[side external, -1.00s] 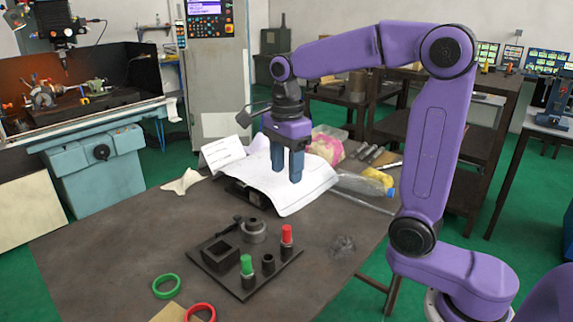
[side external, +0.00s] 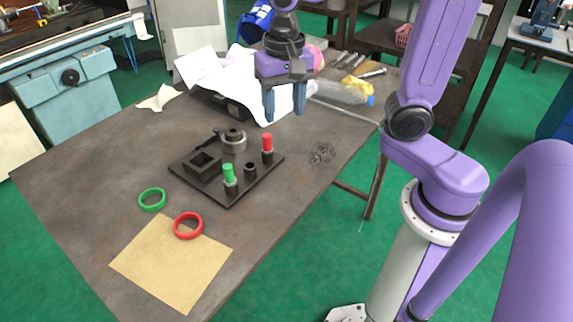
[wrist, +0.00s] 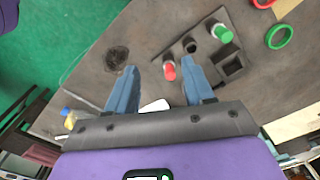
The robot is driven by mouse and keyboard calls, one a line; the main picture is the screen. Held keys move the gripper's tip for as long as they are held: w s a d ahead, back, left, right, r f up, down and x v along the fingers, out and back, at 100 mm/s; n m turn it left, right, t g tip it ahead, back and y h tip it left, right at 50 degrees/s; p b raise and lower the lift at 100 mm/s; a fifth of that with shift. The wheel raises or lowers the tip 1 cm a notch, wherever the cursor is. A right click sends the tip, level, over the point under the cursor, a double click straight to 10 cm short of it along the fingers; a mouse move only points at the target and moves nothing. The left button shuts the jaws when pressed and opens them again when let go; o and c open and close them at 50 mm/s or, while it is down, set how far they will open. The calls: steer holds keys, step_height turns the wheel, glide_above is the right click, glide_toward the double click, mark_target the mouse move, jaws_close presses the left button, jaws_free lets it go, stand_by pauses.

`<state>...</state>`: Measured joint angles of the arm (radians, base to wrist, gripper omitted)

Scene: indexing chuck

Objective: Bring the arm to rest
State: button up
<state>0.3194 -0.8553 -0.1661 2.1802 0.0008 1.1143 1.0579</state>
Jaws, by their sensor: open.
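My gripper (side external: 284,112) has blue fingers that stand apart with nothing between them. In the side external view it points down above the table (side external: 90,170), behind the black fixture plate (side external: 222,192). The plate carries a square open block, a round grey chuck (side external: 234,138), a green-topped peg (side external: 229,174), a red-topped peg (side external: 267,145) and a short empty black socket (side external: 250,170). In the wrist view the fingers (wrist: 160,82) show open, with the red peg (wrist: 169,71) just beyond them and the green peg (wrist: 221,32) further right.
A green ring (side external: 152,199) lies on the bare table. A red ring (side external: 188,226) overlaps the edge of a tan sheet (side external: 170,265). White paper (side external: 225,85), a plastic bottle (side external: 345,92) and rods lie at the back. A wire tangle (side external: 322,153) sits right of the plate.

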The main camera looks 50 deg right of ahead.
steer(key=s+d+f+n, duration=0.1)
steer(key=s+f+n, duration=0.1)
steer(key=s+n, duration=0.6)
steer(key=s+d+f+n, duration=0.1)
steer(key=s+f+n, duration=0.2)
steer(key=s+n, duration=0.5)
steer(key=n, duration=0.2)
steer(key=shift+s+d+n, duration=0.25)
steer(key=shift+s+n, duration=0.05)
